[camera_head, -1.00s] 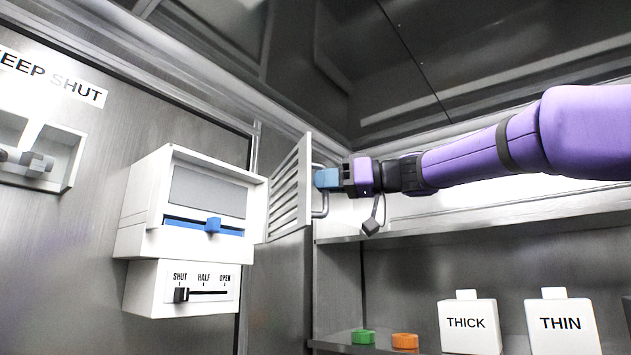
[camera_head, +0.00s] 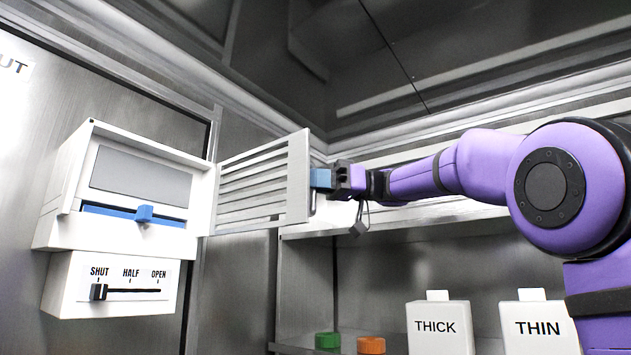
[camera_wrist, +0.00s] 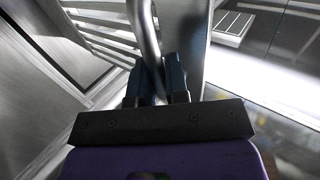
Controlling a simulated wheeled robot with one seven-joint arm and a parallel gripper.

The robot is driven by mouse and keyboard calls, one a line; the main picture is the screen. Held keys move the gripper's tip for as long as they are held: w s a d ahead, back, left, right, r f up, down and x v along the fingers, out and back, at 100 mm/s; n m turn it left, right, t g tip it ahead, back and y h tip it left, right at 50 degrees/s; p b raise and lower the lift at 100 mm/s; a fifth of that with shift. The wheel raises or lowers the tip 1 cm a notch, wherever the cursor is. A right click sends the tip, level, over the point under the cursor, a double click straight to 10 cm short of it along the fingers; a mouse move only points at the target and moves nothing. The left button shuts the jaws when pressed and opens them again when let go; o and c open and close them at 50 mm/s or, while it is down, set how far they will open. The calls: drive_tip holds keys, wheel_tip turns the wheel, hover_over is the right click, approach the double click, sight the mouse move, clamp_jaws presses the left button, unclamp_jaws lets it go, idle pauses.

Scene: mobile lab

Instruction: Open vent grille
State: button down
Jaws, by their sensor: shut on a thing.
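The vent grille (camera_head: 262,180) is a white slatted panel. It stands swung out from the right side of the white vent box (camera_head: 125,190) on the wall. My gripper (camera_head: 318,180) is at the grille's outer edge, its blue fingers shut on the grille's metal handle. In the wrist view the gripper (camera_wrist: 158,85) has a finger on each side of the handle bar (camera_wrist: 146,35), with the grille slats (camera_wrist: 105,35) behind. Part of the handle is hidden by the fingers.
Below the box is a lever panel (camera_head: 112,285) marked SHUT, HALF, OPEN, its black knob at SHUT. On the right, a shelf holds white containers marked THICK (camera_head: 440,328) and THIN (camera_head: 538,328), plus a green (camera_head: 327,342) and an orange (camera_head: 371,345) cap-like piece. An upper shelf lies below my arm.

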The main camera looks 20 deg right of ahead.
drive_tip(key=c, duration=1.1)
unclamp_jaws()
drive_tip(key=shift+w+a, duration=0.1)
drive_tip(key=shift+a, duration=0.05)
drive_tip(key=shift+c, duration=0.2)
drive_tip(key=s+d, duration=0.1)
drive_tip(key=d, duration=1)
drive_tip(key=shift+a, duration=0.1)
drive_tip(key=s+a+f+m+t+h, duration=0.1)
drive_tip(key=s+a+f+m+h, duration=0.2)
drive_tip(key=f, duration=0.4)
drive_tip(key=s+a+f+m+t+h, duration=0.1)
drive_tip(key=s+f+m+h, duration=0.2)
drive_tip(key=s+f+m, duration=0.3)
drive_tip(key=s+a+f+m+h, duration=0.2)
drive_tip(key=s+f+m+h, duration=0.15)
drive_tip(key=f, duration=0.55)
drive_tip(key=s+d+f+m+t+h, duration=0.1)
drive_tip(key=s+f+h, duration=0.3)
drive_tip(key=f, duration=0.6)
drive_tip(key=s+d+f+m+h, duration=0.2)
drive_tip(key=s+f+m+h, duration=0.1)
drive_tip(key=s+f, duration=0.5)
wheel_tip(320, 180, down, 2)
drive_tip(key=shift+d+f+t+h, duration=0.15)
drive_tip(key=shift+d+t+h, duration=0.25)
drive_tip(key=shift+h, duration=0.35)
